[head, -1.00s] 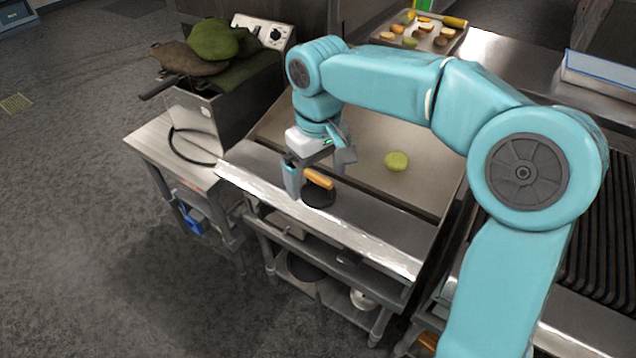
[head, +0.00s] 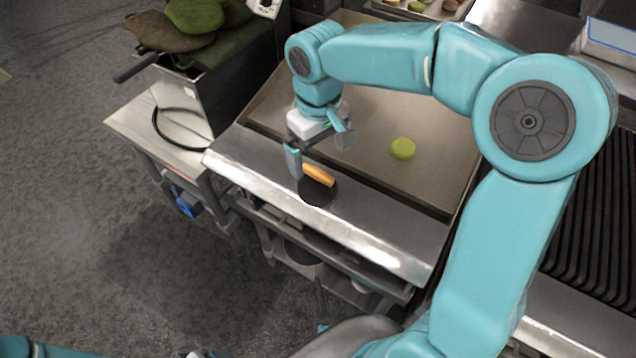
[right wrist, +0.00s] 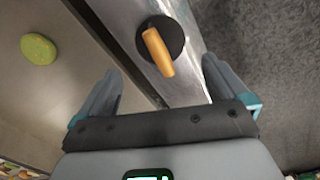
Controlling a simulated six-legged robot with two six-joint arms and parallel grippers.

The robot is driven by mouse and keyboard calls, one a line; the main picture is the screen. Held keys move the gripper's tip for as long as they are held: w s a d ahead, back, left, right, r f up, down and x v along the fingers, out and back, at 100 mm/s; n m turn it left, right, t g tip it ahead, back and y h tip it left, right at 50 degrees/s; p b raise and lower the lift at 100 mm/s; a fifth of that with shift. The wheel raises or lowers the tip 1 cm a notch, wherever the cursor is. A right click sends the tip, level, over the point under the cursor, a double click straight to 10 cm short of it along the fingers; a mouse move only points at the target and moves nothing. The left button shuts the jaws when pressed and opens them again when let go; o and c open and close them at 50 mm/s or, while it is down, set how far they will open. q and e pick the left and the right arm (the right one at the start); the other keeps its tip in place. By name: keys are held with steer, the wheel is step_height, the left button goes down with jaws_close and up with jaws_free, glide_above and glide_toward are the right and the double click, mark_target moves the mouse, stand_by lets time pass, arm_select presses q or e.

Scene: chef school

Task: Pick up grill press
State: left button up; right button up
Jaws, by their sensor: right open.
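The grill press (head: 317,190) is a round black plate with an orange-brown handle. It lies on the front steel ledge of the griddle. My right gripper (head: 318,160) is open and empty, just above and behind the press in the head view. In the right wrist view the press (right wrist: 158,46) lies beyond the two spread fingers (right wrist: 158,88), with its handle pointing toward the space between them. The fingers do not touch it. At the bottom left of the head view only a piece of my left arm shows; its gripper cannot be made out.
A yellow-green round item (head: 402,148) lies on the griddle plate (head: 375,115). A fryer with green and brown cloth mitts (head: 200,30) stands at the left on a steel table (head: 150,130). A ribbed grill (head: 600,200) is at the right.

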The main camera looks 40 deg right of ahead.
mark_target(317, 186)
step_height(317, 186, down, 4)
steer(key=shift+w+a+r, duration=0.15)
steer(key=shift+r, duration=0.05)
steer(key=shift+f, duration=0.55)
step_height(317, 186, down, 5)
steer(key=shift+f, duration=0.1)
steer(key=c, duration=1.4)
